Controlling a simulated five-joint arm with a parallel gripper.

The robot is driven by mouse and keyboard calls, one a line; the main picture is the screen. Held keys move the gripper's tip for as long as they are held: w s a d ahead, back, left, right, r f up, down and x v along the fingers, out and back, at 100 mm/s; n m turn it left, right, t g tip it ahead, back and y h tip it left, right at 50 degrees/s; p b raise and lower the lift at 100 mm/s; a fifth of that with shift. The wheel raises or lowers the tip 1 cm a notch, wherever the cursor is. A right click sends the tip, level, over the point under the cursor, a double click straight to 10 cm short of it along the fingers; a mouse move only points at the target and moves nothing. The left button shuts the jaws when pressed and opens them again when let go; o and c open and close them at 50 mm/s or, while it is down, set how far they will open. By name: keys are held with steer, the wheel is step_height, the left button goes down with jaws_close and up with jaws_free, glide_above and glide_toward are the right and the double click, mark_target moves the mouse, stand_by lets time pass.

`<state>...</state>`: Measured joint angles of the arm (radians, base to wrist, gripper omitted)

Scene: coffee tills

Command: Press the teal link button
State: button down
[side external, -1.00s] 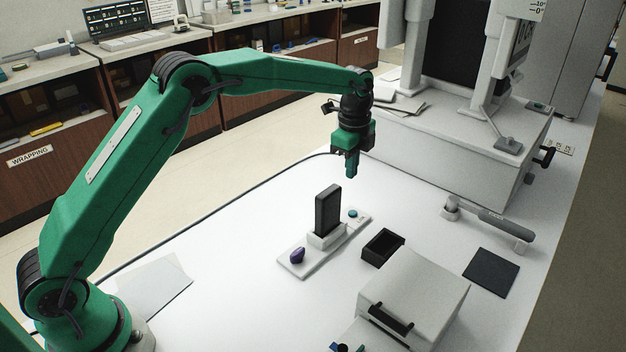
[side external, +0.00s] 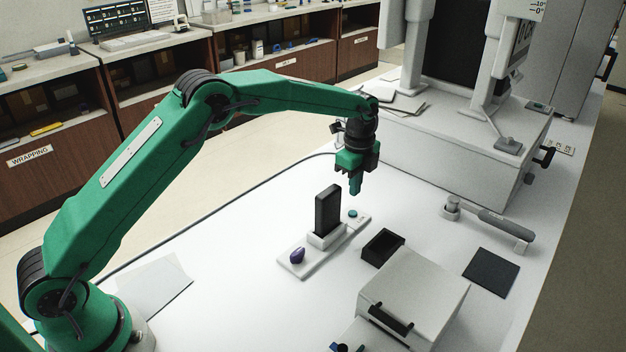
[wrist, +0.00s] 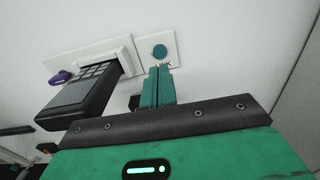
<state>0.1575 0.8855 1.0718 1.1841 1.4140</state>
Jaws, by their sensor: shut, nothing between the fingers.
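The teal link button (side external: 352,213) is a small round cap at the far right end of a white base plate (side external: 290,268). It also shows in the wrist view (wrist: 160,51), just beyond my fingertips, with lettering beside it that my fingers partly cover. My gripper (side external: 355,190) is shut and empty, pointing down above the button with a gap between them. In the wrist view its teal fingers (wrist: 157,72) are together. A black handset (side external: 327,210) stands upright in a white cradle on the plate, left of the button.
A purple knob (side external: 297,256) sits at the plate's near end. A black open box (side external: 382,248) and a white box with a black handle (side external: 415,290) stand to the right. A large white machine (side external: 470,140) stands behind. A dark square pad (side external: 491,272) lies at right.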

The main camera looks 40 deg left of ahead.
mark_target(353, 212)
steer(key=shift+f, duration=2.55)
steer(key=shift+f, duration=0.2)
steer(key=shift+f, duration=0.45)
steer(key=shift+r, duration=0.65)
steer(key=shift+r, duration=0.2)
step_height(353, 212, up, 7)
steer(key=shift+f, duration=0.15)
